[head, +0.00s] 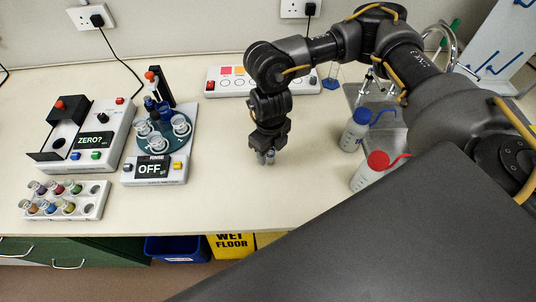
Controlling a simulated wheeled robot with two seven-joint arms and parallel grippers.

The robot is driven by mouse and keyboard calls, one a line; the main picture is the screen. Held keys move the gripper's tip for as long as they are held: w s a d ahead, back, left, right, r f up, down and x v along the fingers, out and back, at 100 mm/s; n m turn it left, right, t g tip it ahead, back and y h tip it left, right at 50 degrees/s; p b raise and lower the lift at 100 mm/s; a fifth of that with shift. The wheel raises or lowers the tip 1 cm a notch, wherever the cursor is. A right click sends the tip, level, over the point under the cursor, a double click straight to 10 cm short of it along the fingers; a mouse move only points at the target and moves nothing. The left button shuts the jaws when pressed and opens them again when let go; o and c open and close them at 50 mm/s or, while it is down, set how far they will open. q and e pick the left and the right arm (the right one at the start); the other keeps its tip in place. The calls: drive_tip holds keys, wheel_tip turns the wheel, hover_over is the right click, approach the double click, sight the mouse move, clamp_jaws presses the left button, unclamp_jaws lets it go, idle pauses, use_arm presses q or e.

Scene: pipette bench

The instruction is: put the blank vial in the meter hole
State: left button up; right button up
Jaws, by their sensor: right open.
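The meter (104,117) stands at the left of the bench; its display reads "ZERO?". Its dark lid (49,156) looks swung open, and the round meter hole (59,143) shows dark and looks empty. In front of it a white rack (95,199) holds several small vials with coloured caps or contents. I cannot tell which vial is the blank. My right gripper (266,157) points down over the bare middle of the bench, open, well to the right of the rack and meter. I see nothing held in it. My left gripper is not in view.
A rinse unit (155,170) reading "OFF" with clear cups stands between meter and gripper. A white panel with coloured squares (232,71) lies behind. Blue-capped (355,130) and red-capped (368,172) bottles stand right of the gripper. The bench's front middle is clear.

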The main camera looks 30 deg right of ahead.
clamp_jaws()
drive_tip(key=shift+r, duration=0.15)
